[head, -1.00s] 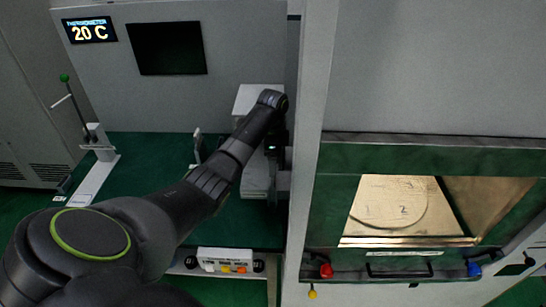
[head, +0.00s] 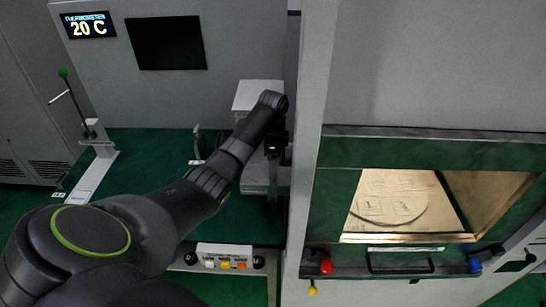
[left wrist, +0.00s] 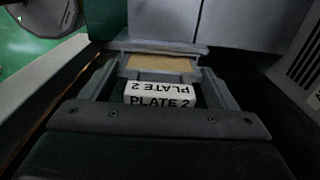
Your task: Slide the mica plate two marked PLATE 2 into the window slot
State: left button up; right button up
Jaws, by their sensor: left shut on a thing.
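The PLATE 2 handle (left wrist: 158,95) is a white block with black lettering, between the fingers of my left gripper (left wrist: 160,92) in the left wrist view. The gripper is shut on it. A tan mica surface (left wrist: 160,64) shows just beyond the handle, within a grey frame (left wrist: 160,47) that looks like the slot. I cannot tell how far the plate is inside it. In the head view my left gripper (head: 278,150) is beside a grey housing (head: 258,96), and my arm hides the plate and slot. My right gripper is not in view.
A tall grey cabinet wall stands right of the gripper. Beyond it is an open lit chamber (head: 450,205) with marks 1 and 2 on its floor. A lever with a green knob (head: 63,73) stands at left. A button box (head: 224,257) sits at the bench front.

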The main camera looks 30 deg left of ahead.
pick_arm(q)
jog(key=shift+f+b, duration=0.55)
jog(key=shift+f, duration=0.65)
jog(key=o, duration=1.2)
